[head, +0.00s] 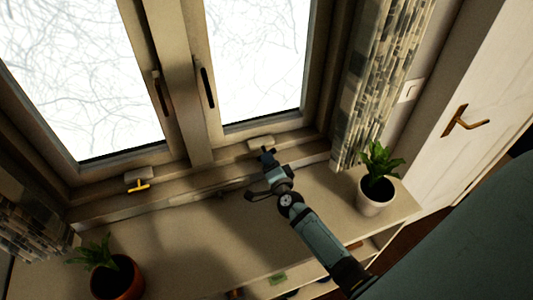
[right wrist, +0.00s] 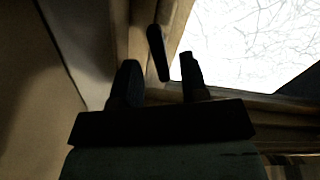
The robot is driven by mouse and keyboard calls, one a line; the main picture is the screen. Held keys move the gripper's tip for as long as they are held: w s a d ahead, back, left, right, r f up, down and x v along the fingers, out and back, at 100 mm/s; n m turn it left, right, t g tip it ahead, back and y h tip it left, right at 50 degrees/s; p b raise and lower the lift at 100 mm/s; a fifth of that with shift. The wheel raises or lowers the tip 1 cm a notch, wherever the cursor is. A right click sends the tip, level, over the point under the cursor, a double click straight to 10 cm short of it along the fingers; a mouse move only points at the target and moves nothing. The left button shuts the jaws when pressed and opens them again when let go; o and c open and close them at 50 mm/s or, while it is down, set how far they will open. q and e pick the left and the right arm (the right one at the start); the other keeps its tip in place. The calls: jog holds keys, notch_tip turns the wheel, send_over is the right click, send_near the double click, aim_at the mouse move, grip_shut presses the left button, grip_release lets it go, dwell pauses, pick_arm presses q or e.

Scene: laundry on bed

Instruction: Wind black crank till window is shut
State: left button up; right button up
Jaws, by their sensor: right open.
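The window has two panes, and the right sash (head: 262,118) sits above a pale crank housing (head: 261,142) on the sill. My right gripper (head: 262,174) is open just in front of this housing. A black crank arm cannot be told apart from the dark gripper parts there. In the right wrist view both dark fingers of the right gripper (right wrist: 158,84) stand apart. A dark window handle (right wrist: 158,52) shows beyond the gap between them. I see nothing held. The left gripper is out of view.
A yellow crank (head: 138,185) sits below the left pane. A white-potted plant (head: 376,194) stands right of my arm, a brown-potted plant (head: 117,278) at lower left. The shelf top (head: 190,235) between is mostly clear.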

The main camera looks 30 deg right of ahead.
jog(key=shift+x, duration=1.65)
grip_shut()
jog(key=m+b, duration=0.1)
jog(key=m, duration=0.2)
jog(key=shift+f, duration=0.1)
jog(key=shift+m, duration=0.9)
grip_release()
